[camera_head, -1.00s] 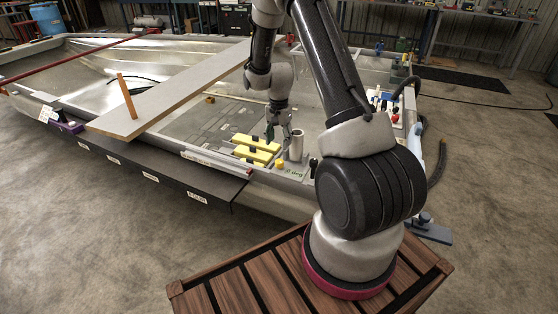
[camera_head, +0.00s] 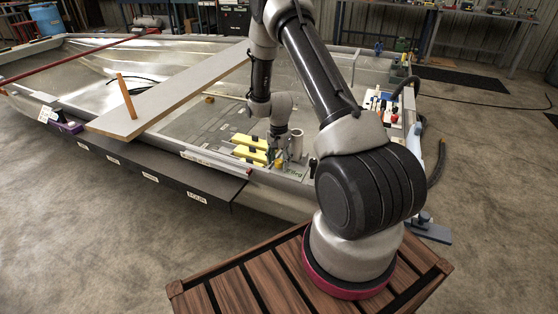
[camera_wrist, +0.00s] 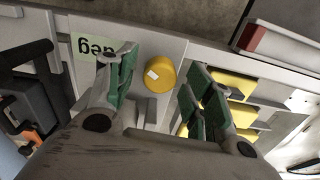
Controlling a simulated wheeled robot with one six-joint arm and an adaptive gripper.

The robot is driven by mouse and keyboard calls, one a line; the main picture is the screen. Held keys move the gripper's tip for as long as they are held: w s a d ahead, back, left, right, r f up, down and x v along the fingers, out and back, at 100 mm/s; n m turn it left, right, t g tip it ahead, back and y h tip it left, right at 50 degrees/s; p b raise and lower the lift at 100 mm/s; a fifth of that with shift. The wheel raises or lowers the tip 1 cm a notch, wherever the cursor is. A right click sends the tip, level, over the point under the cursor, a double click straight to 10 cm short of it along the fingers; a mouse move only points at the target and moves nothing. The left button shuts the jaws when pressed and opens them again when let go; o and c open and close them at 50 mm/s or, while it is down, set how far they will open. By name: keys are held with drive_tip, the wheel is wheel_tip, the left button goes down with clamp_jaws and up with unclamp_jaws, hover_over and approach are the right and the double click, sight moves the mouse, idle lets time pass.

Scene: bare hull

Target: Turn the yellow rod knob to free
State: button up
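The yellow rod knob (camera_wrist: 160,74) is a round cap with a small white mark on its face. In the wrist view it sits on a pale panel between my gripper's (camera_wrist: 161,66) green-padded fingers. The fingers are open, with a visible gap on each side of the knob. I cannot tell how far down around it they reach. In the head view my gripper (camera_head: 278,155) is low over the boat's near side and mostly hides the knob. A pale green label (camera_wrist: 90,48), upside down and partly covered by a finger, lies left of the knob.
Yellow blocks (camera_head: 250,149) lie just left of my gripper. A grey upright cylinder (camera_head: 296,146) stands close on its right. A red-edged bar (camera_wrist: 285,45) is at the wrist view's upper right. A long board (camera_head: 180,92) crosses the boat.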

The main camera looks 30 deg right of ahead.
sight(279, 161)
drive_tip(key=c, duration=0.9)
drive_tip(key=shift+n, duration=2.3)
drive_tip(key=o, duration=1)
drive_tip(key=shift+o, duration=0.2)
wheel_tip(279, 161, up, 12)
